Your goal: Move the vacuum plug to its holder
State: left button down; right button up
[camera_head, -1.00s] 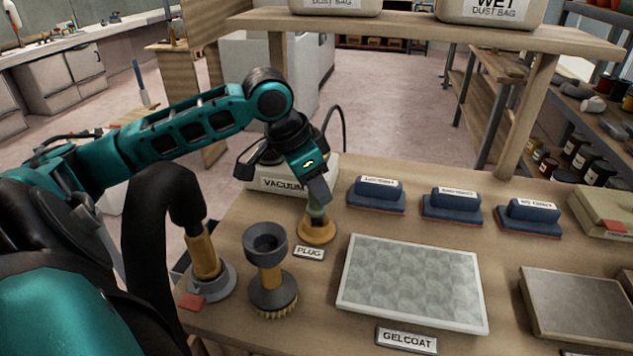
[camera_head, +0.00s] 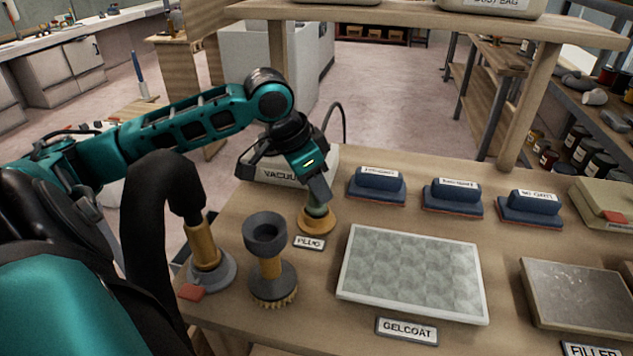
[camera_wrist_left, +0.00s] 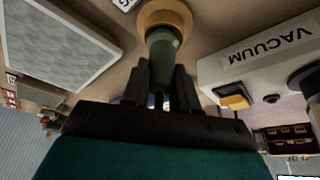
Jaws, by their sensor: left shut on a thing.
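The vacuum plug (camera_head: 318,209) is a grey-green upright piece. It stands in its round tan holder (camera_head: 316,222), behind the label reading PLUG (camera_head: 309,243). My left gripper (camera_head: 318,197) points down and is shut on the plug's upper part. In the left wrist view the plug (camera_wrist_left: 163,55) sits between the two dark fingers, its far end at the tan ring of the holder (camera_wrist_left: 165,12). How deep it sits in the ring cannot be told. My right gripper is not in view.
The white vacuum box (camera_head: 282,172) stands right behind my left gripper. A grey-and-tan brush nozzle (camera_head: 267,270) and a hose nozzle (camera_head: 205,255) stand at front left. The gelcoat panel (camera_head: 412,275) and several blue sanding blocks (camera_head: 376,184) lie to the right.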

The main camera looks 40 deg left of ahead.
pick_arm(q)
jog(key=c, duration=0.8)
grip_release()
jog(key=v, duration=1.3)
